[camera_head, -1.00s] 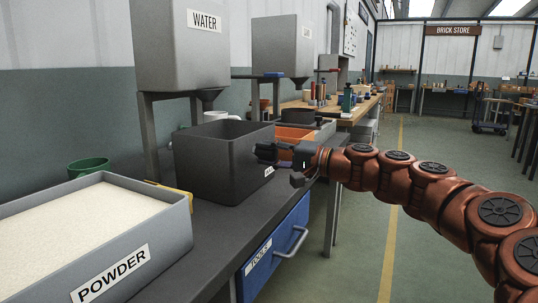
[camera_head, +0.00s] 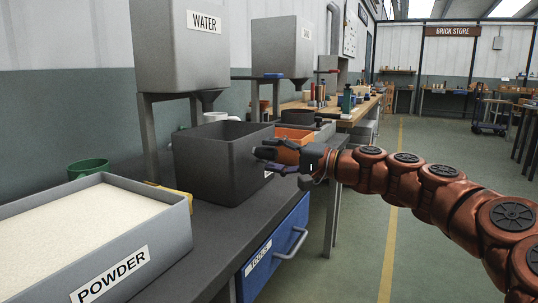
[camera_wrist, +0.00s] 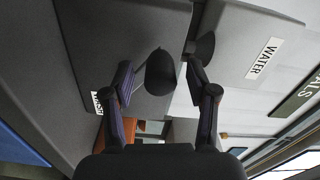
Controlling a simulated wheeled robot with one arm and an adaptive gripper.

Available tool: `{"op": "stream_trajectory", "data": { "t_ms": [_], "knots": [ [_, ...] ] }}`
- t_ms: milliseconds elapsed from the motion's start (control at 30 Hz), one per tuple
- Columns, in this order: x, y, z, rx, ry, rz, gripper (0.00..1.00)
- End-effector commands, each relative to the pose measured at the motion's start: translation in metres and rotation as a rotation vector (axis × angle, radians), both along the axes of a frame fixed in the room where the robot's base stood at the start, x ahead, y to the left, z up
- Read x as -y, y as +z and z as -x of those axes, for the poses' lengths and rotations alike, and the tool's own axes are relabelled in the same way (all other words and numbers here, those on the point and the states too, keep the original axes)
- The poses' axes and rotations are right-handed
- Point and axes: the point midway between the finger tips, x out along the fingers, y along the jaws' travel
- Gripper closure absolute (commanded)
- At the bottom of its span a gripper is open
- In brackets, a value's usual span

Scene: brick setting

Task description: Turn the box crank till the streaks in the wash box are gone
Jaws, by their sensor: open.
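The dark grey wash box (camera_head: 205,170) stands on the bench in the head view. My gripper (camera_head: 264,160) is at its right-hand wall with the fingers spread, hiding most of the box's label. In the wrist view a dark rounded knob (camera_wrist: 160,73), which looks like the crank's handle, sits between the open fingers of my gripper (camera_wrist: 158,82). I cannot tell whether either finger touches it. The label (camera_wrist: 97,102) on the box wall is partly hidden by a finger. The box floor and any streaks inside are hidden.
A powder tray (camera_head: 150,250) stands at the near left, with a green cup (camera_head: 88,167) behind it. A water hopper (camera_head: 180,50) stands over the bench's back. An orange bin (camera_head: 292,140) lies beyond my gripper. A blue drawer (camera_head: 275,245) is below. The aisle at right is clear.

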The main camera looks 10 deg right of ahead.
Motion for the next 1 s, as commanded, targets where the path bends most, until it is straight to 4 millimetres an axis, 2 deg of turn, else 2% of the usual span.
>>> {"op": "stream_trajectory", "data": {
  "t_ms": [200, 500, 700, 1000],
  "knots": [
    [0.031, 0.000, 0.024, 0.000, -0.007, -0.002, 0.42],
    [0.068, 0.000, 0.057, 0.001, -0.005, 0.000, 0.42],
    [0.078, 0.000, 0.066, 0.002, -0.002, 0.000, 0.42],
    [0.079, 0.000, 0.067, 0.000, -0.001, 0.000, 0.42]
  ]
}}
